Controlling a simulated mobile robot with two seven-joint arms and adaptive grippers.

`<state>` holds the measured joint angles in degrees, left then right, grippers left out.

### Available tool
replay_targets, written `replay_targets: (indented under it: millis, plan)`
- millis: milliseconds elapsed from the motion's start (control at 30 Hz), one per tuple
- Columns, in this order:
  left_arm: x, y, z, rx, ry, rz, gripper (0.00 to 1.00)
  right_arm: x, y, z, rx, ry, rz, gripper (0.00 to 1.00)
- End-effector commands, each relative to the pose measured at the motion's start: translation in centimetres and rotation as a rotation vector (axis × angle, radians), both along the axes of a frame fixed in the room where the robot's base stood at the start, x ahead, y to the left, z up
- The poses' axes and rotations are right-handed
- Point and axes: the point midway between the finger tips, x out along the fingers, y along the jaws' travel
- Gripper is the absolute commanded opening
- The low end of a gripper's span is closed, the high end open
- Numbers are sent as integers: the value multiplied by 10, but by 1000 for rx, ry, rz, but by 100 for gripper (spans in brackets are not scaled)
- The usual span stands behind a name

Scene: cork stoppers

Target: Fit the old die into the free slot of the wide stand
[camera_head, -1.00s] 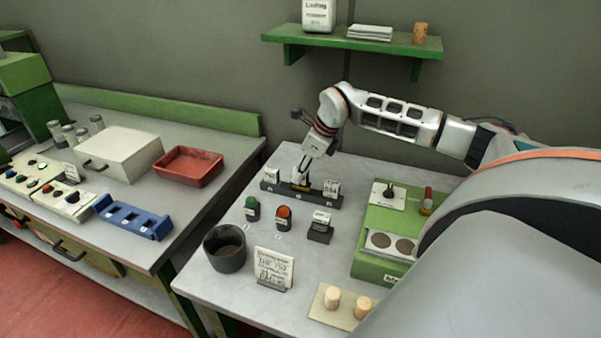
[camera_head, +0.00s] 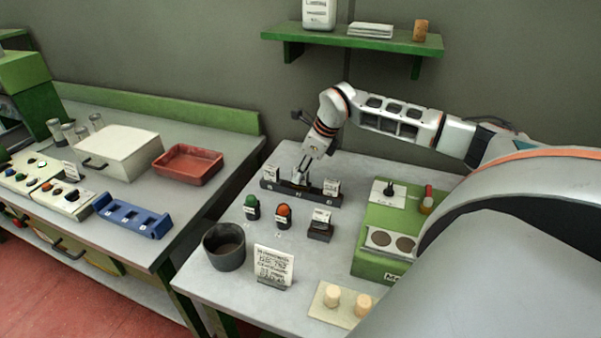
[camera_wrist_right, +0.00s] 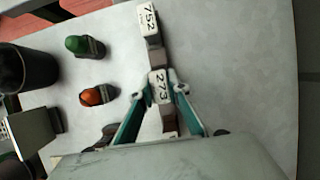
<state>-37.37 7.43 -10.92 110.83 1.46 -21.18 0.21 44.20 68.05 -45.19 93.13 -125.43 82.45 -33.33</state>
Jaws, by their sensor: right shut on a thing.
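The wide stand (camera_head: 270,186) is a long dark rail near the back of the right-hand table. A die with a white number face (camera_head: 270,172) stands at its left end and another (camera_head: 331,187) at its right end. My right gripper (camera_head: 301,181) points down at the middle of the rail. In the right wrist view its teal fingers (camera_wrist_right: 160,92) are shut on a die marked 273 (camera_wrist_right: 159,84). The die marked 752 (camera_wrist_right: 149,18) stands beyond it. I cannot tell whether the held die is fully seated. My left gripper is not in view.
A green machine (camera_head: 378,262) stands right. A blue slotted rack (camera_head: 133,219) is on the left table.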

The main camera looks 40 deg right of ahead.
Motion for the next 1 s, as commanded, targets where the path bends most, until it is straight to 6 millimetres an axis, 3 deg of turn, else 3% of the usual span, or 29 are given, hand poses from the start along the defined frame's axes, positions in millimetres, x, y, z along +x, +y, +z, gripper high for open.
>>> replay_targets:
  millis: [933,967,1000]
  plan:
    - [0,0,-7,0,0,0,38,0,0,-13,0,0,0,0]
    - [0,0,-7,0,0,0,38,0,0,-13,0,-1,0,19]
    - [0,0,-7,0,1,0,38,0,0,-13,0,-1,0,29]
